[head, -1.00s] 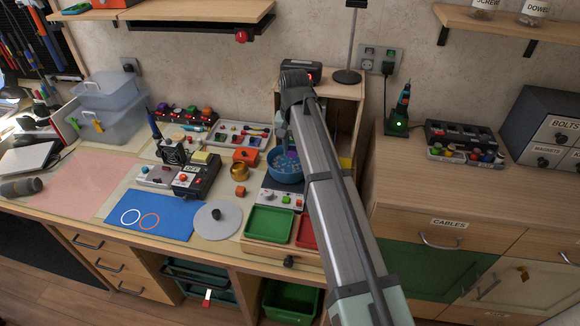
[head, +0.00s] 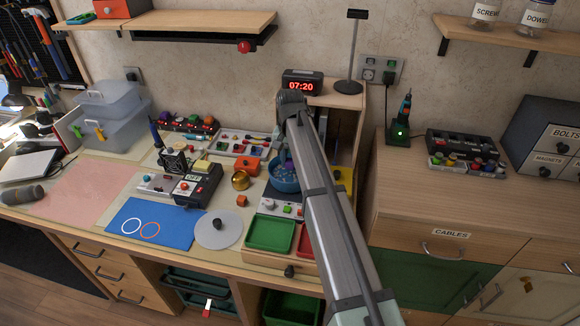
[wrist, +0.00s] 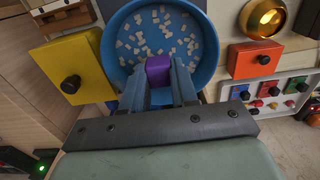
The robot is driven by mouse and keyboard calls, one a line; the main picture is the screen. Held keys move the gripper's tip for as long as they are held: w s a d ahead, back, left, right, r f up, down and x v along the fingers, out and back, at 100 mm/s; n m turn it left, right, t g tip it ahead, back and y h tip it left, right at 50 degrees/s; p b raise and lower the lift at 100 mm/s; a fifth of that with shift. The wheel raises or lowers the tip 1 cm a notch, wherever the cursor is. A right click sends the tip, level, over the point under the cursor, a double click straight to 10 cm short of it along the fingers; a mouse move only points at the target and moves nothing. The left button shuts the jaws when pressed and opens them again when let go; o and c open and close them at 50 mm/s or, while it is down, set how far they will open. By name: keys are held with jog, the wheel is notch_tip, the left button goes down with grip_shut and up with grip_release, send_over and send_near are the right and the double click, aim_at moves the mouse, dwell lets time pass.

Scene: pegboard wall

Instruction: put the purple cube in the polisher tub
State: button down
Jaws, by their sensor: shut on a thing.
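The polisher tub (head: 284,182) is a round blue bowl with pale chips inside; it also shows in the wrist view (wrist: 209,60). My gripper (wrist: 160,84) is shut on the purple cube (wrist: 159,68). In the wrist view the cube overlaps the lower middle of the tub's opening, in front of the chips. I cannot tell its exact height over them. In the head view my gripper (head: 284,158) is at the tub, and my arm hides part of the tub; the cube is hard to make out there.
A yellow box with a black knob (wrist: 72,68) stands beside the tub. An orange box (wrist: 256,60) and a brass bowl (wrist: 264,18) are on the other side. Green (head: 270,234) and red (head: 306,240) trays lie in front. A clock (head: 302,82) stands behind.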

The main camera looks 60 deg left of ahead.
aim_at(290, 161)
jog(key=shift+f, duration=1.6)
jog(key=shift+f, duration=0.15)
jog(key=c, duration=0.9)
grip_release()
jog(key=shift+o, duration=0.2)
notch_tip(290, 161, up, 12)
jog(key=shift+r, duration=0.2)
